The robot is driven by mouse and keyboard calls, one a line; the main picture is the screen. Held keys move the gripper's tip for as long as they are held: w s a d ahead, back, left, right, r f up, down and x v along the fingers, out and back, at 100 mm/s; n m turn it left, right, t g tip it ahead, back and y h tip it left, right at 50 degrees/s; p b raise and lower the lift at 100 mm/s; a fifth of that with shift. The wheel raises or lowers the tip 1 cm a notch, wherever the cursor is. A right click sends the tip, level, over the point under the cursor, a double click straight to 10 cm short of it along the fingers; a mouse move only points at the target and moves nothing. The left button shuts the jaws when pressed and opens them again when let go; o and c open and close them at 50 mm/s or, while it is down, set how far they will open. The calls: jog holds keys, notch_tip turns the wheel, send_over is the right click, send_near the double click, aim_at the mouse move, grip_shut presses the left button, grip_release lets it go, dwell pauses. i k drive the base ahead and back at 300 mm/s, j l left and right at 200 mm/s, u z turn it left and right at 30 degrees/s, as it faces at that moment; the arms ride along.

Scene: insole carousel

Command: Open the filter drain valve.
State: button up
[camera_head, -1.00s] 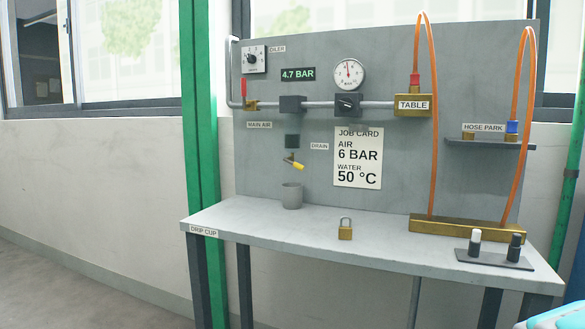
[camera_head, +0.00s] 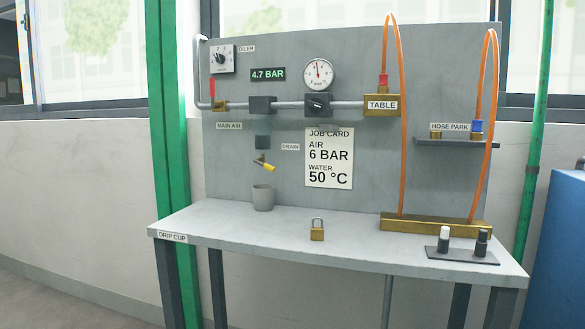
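The filter drain valve (camera_head: 265,164) is a small brass fitting with a yellow-tipped lever, under the dark filter bowl (camera_head: 262,141) on the grey panel. Its lever slants down to the right. A DRAIN label (camera_head: 290,147) is to its right. A grey cup (camera_head: 263,198) stands upright on the bench below the valve. My gripper is not in view.
The grey bench (camera_head: 215,220) carries an open-looking brass padlock (camera_head: 317,233), a brass manifold (camera_head: 435,225) with orange hoses, and a dark plate (camera_head: 462,256) with two knobs. A green post (camera_head: 170,120) stands left. A blue object (camera_head: 557,250) stands right.

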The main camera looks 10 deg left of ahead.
aim_at(258, 161)
jog(key=i+j+u, duration=0.15)
jog(key=i+u, duration=0.25)
jog(key=i, duration=0.55)
